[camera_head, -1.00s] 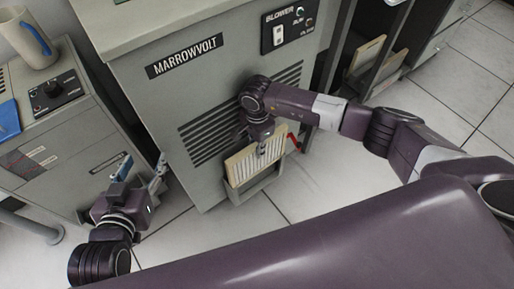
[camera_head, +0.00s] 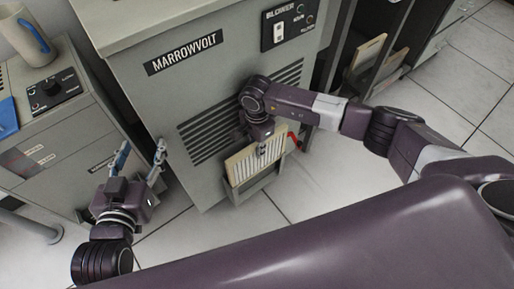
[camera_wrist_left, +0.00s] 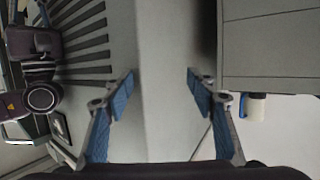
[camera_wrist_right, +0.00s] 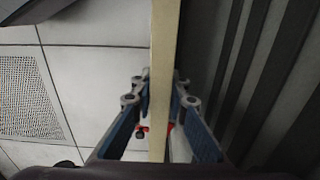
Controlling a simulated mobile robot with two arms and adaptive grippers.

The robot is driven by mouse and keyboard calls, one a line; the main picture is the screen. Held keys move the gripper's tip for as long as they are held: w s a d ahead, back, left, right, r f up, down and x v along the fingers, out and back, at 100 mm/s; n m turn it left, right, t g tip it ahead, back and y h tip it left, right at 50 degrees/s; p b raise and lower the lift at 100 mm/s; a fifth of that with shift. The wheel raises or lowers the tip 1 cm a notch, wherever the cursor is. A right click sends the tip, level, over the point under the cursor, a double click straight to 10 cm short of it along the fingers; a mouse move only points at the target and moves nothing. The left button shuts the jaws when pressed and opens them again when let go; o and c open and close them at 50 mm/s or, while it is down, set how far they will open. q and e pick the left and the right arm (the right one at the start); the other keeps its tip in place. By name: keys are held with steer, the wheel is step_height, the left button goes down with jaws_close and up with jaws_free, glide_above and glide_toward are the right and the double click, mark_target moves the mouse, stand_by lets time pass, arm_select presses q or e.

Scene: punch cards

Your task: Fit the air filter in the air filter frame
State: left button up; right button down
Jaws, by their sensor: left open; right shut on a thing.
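The air filter (camera_head: 241,167) is a flat panel with white pleats and a beige border. It stands nearly upright in front of the Marrowvolt cabinet's lower front. My right gripper (camera_head: 262,151) is shut on its upper edge; in the right wrist view the filter (camera_wrist_right: 164,45) is a beige strip between the fingers. The grey air filter frame (camera_head: 263,184) shows below and beside the filter's lower edge. I cannot tell whether the filter is seated in it. My left gripper (camera_head: 142,157) is open and empty, left of the filter and apart from it.
The Marrowvolt cabinet (camera_head: 150,105) has vent slots behind my right gripper. A red handle (camera_head: 294,141) is right of the filter. A control cabinet (camera_head: 70,130) with a mug (camera_head: 32,42) stands at left. Another beige-edged panel (camera_head: 368,54) leans in a rack at right.

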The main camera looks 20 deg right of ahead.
arm_select(q)
steer(key=shift+w+d+r+t+h+b, duration=0.3)
steer(key=shift+d+r+t, duration=0.15)
steer(key=shift+r+t, duration=0.25)
step_height(320, 180, up, 8)
steer(key=t+h+b, duration=0.1)
steer(key=t, duration=0.2)
steer(key=shift+w+d, duration=0.4)
steer(key=shift+w, duration=0.05)
stand_by(0.8)
step_height(320, 180, up, 7)
steer(key=s+t+h+b, duration=0.1)
steer(key=t, duration=0.2)
steer(key=shift+s+d+t, duration=0.15)
steer(key=shift+s+t, duration=0.15)
stand_by(0.8)
